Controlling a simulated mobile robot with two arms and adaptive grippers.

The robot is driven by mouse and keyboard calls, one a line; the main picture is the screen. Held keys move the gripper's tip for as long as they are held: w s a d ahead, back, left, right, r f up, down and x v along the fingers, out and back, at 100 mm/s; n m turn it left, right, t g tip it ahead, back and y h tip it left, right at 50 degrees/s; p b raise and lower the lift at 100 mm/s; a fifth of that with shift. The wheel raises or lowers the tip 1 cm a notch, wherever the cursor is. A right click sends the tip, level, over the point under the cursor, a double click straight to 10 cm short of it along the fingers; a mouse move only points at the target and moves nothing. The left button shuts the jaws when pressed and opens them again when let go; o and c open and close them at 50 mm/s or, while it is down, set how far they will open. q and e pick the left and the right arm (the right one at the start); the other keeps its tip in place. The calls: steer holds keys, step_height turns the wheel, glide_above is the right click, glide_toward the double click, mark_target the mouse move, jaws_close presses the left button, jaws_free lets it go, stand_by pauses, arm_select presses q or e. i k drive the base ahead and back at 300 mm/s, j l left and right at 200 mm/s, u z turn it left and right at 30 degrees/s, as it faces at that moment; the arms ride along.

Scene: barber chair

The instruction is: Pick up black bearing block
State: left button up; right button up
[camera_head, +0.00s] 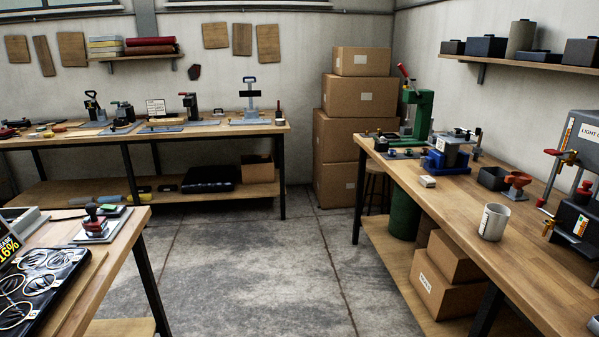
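I cannot tell for sure which thing is the black bearing block. Dark block-like pieces sit on the upper right wall shelf, one at its left end (452,47) and a larger one beside it (486,46). A black open-topped box (493,178) stands on the right workbench (450,208). Small black fixtures, such as one dark upright piece (191,106), stand on the back workbench (240,130). Neither of my grippers shows in this view.
A white mug (494,221), a green press (416,112) and a blue vise (447,160) stand on the right bench. Cardboard boxes (346,134) are stacked in the back corner. A near-left table (105,258) holds trays. The concrete floor (255,260) between the benches is clear.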

mark_target(379, 147)
steer(key=i+z, duration=0.2)
steer(key=i, duration=0.3)
steer(key=i+z, duration=0.25)
steer(key=i, duration=0.25)
steer(key=i+j+z, duration=0.2)
steer(key=i, duration=0.3)
steer(key=i+z, duration=0.25)
steer(key=i, duration=0.2)
steer(key=j, duration=0.1)
